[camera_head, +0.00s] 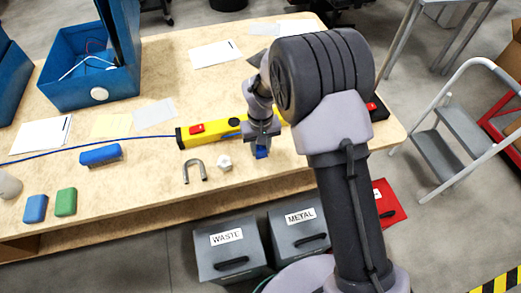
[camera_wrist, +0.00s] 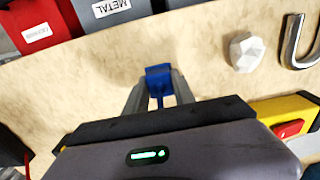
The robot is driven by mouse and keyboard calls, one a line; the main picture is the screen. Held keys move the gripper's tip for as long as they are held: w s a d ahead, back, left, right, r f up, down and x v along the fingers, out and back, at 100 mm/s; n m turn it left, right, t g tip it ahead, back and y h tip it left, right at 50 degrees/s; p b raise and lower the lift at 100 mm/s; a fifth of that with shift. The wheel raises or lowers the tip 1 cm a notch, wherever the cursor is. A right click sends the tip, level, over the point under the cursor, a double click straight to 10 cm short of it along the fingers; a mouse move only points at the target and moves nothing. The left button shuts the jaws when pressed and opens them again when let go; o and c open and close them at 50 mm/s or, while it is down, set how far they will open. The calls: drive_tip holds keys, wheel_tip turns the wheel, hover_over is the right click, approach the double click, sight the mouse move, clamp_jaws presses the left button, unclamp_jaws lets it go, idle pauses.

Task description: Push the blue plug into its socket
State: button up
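The blue plug (camera_wrist: 158,77) shows between the fingertips of my gripper (camera_wrist: 157,84) in the wrist view, with a narrow blue part running back between the fingers. In the head view the plug (camera_head: 262,152) is a small blue piece at the tip of my gripper (camera_head: 262,143), low over the front right of the wooden table. The fingers appear closed on its sides. Whether the plug touches the table is unclear. An open blue box (camera_head: 65,95) with wires inside and a round white fitting (camera_head: 99,94) on its front stands at the back left. I cannot make out a socket.
A yellow level (camera_head: 215,131) lies beside my gripper, partly hidden by my arm. A blue cable (camera_head: 110,140) crosses the left table. Bins (camera_head: 228,252) stand below the front edge.

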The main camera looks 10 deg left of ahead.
sight(258, 149)
clamp_jaws()
drive_tip(key=shift+r, duration=0.1)
drive_tip(key=shift+r+p, duration=0.3)
drive_tip(key=shift+r, duration=0.1)
drive_tip(key=r, duration=0.1)
drive_tip(key=r+p, duration=0.1)
drive_tip(key=r, duration=0.1)
drive_tip(key=shift+s+a+p, duration=0.25)
drive_tip(key=shift+s+p, duration=0.15)
drive_tip(key=s+a+p, duration=0.1)
drive_tip(key=s+a, duration=0.2)
drive_tip(key=s, duration=0.1)
drive_tip(key=s+a, duration=0.2)
drive_tip(key=s, duration=0.2)
drive_tip(key=s+a+r+p, duration=0.1)
drive_tip(key=s+a, duration=0.2)
drive_tip(key=s, duration=0.1)
drive_tip(key=shift+s+a+p, duration=0.25)
drive_tip(key=shift+a+p, duration=0.05)
drive_tip(key=shift+p, duration=0.05)
